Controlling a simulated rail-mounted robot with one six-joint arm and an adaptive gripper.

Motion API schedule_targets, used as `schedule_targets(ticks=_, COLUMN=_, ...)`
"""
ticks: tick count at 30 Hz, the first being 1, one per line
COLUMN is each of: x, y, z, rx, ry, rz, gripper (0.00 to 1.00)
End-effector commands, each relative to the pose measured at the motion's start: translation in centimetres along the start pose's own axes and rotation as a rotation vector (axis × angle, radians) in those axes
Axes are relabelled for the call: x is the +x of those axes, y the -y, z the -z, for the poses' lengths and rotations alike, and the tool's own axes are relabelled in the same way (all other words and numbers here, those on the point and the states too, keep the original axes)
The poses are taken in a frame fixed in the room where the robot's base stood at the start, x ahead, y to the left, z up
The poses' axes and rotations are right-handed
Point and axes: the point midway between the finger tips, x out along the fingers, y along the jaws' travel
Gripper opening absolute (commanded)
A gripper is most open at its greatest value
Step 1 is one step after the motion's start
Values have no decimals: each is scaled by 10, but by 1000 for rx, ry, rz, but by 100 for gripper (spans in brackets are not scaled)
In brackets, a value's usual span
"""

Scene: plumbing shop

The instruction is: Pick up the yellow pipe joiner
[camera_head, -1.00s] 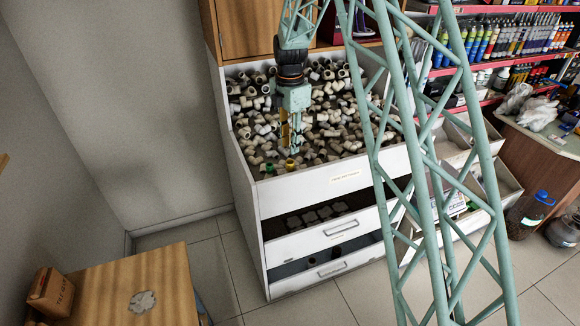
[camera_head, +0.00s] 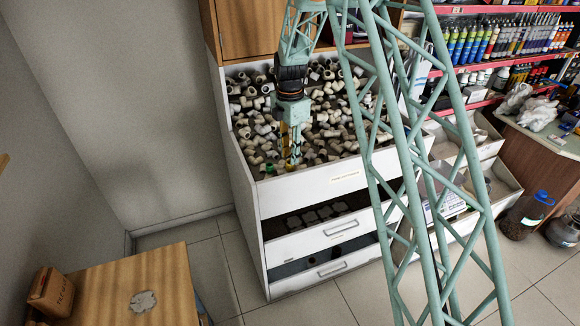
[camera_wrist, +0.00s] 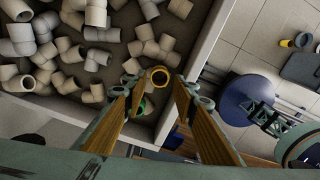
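The yellow pipe joiner (camera_wrist: 159,77) lies at the near edge of the bin of grey fittings. In the wrist view its round opening shows between the fingertips. My gripper (camera_wrist: 160,90) is open, with one finger on each side of the joiner; I cannot tell whether either finger touches it. In the head view the gripper (camera_head: 291,158) points down over the front left part of the bin, and its fingertips mostly hide the joiner. A green fitting (camera_head: 270,168) lies just left of the fingertips; it also shows in the wrist view (camera_wrist: 146,104), partly hidden by the left finger.
Many grey pipe fittings (camera_head: 325,105) fill the white bin (camera_head: 325,182), whose front wall stands close to the fingertips. Drawers with dark contents are below. A wooden table (camera_head: 165,270) stands at the lower left. Shelves of bottles (camera_head: 500,40) are at the right.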

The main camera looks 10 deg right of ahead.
Motion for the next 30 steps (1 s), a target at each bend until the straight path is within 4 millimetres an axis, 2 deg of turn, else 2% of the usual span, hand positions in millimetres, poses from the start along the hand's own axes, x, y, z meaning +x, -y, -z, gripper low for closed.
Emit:
schedule_targets(ticks=15, x=44, y=-1, z=-1, rx=0, ry=0, rz=0, gripper=26)
schedule_targets(ticks=30, x=46, y=-1, z=-1, rx=0, ry=0, rz=0, gripper=26)
